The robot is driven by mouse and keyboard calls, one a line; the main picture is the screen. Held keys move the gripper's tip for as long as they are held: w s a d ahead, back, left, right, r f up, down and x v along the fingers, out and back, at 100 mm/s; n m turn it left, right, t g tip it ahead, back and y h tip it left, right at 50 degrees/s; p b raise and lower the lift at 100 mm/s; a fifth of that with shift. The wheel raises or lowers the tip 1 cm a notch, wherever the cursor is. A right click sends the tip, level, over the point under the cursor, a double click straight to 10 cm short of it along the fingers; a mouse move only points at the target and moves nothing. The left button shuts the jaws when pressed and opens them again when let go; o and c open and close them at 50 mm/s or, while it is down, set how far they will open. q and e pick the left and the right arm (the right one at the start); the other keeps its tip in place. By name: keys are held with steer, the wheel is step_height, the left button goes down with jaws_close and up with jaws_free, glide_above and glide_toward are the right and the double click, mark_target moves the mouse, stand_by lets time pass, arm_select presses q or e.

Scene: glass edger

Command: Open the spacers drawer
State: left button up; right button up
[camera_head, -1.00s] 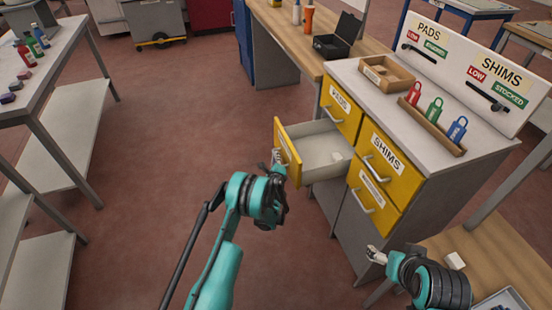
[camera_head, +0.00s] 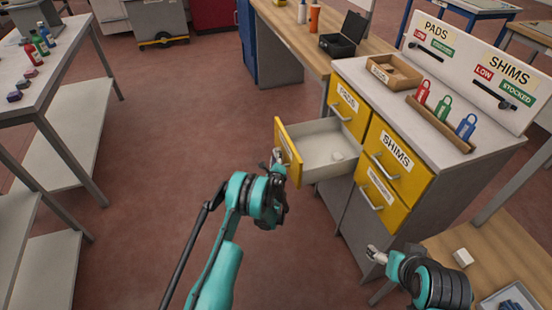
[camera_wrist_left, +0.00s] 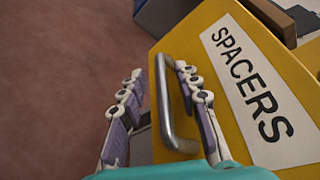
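My left gripper (camera_head: 277,160) is at this front. In the left wrist view, the metal handle (camera_wrist_left: 171,105) lies between its two fingers (camera_wrist_left: 160,108). The right finger is close beside the handle; a gap shows to the left finger. My right gripper (camera_head: 376,255) is away from the drawer, low in front of the cabinet; its opening is unclear.
The cabinet also has a PADS drawer (camera_head: 348,106), a SHIMS drawer (camera_head: 397,160) and another labelled drawer (camera_head: 380,190), all closed. A wooden tray (camera_head: 393,74) and several coloured tags sit on top. Open floor (camera_head: 190,130) lies left of the drawer. A wooden bench is at lower right.

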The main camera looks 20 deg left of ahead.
arm_select(q)
steer(key=r, duration=0.5)
steer(key=shift+w+a+r, duration=0.1)
steer(key=shift+w+r, duration=0.15)
steer(key=r, duration=0.3)
steer(key=shift+s+r, duration=0.35)
steer(key=shift+r, duration=0.05)
steer(key=shift+w+r, duration=0.15)
steer(key=shift+r, duration=0.25)
